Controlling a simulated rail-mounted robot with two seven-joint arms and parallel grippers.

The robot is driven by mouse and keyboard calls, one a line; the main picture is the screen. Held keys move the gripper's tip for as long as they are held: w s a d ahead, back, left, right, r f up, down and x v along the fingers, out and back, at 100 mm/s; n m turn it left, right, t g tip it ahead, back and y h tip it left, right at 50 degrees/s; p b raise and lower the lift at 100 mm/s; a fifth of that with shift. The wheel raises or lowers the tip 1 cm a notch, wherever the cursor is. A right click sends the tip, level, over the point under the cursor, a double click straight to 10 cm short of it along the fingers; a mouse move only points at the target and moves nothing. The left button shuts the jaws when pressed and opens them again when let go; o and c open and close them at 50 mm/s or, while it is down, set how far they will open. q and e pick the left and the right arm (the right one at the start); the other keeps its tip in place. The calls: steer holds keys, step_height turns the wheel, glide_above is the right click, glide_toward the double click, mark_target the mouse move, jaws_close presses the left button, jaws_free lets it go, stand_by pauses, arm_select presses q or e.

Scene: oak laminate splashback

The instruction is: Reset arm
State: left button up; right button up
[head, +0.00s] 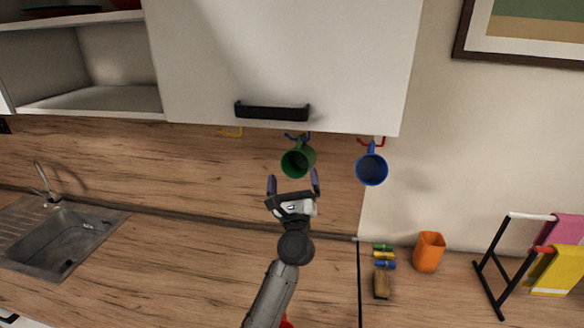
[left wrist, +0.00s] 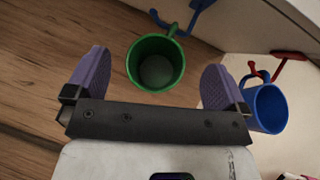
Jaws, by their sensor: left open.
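My left gripper (head: 293,186) is open and empty, with its two purple fingertips spread just below and in front of a green mug (head: 298,160). In the left wrist view the green mug (left wrist: 155,62) shows between and beyond the fingers (left wrist: 155,78), apart from them as far as I can tell. The green mug hangs by its handle at a blue hook (left wrist: 198,8) under the cabinet. A blue mug (head: 371,168) hangs at a red hook (head: 371,141) to the right. My right gripper is not in view.
A white cabinet door with a black handle (head: 272,111) is above the mugs. A sink (head: 62,238) is at left. An orange cup (head: 428,252), a brush (head: 382,284) and a towel rack (head: 500,264) stand or lie at right. An empty yellow hook (head: 231,133) is left of the green mug.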

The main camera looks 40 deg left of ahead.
arm_select(q)
steer(key=b+v, duration=0.2)
steer(key=v, duration=0.5)
steer(key=s+d+f+n+g+h, duration=0.1)
steer(key=d+n+h, duration=0.8)
steer(key=n+h, duration=0.4)
steer(key=d+f+n+g+h, duration=0.1)
steer(key=d+n+h, duration=0.8)
steer(key=n+h, duration=0.4)
steer(key=s+a+f+m+g+y, duration=0.35)
steer(key=s+f+g+y, duration=0.35)
steer(key=s+f, duration=0.75)
steer(key=s+a+f+g+y, duration=0.2)
steer(key=s+f+g, duration=0.4)
steer(key=s+f, duration=1.5)
steer(key=w+p+v, duration=0.2)
steer(key=p+v, duration=0.7)
steer(key=w+r+p+v, duration=0.1)
steer(key=w+p+v, duration=0.1)
steer(key=p+v, duration=0.7)
steer(key=shift+d+r, duration=0.3)
steer(key=shift+d, duration=0.05)
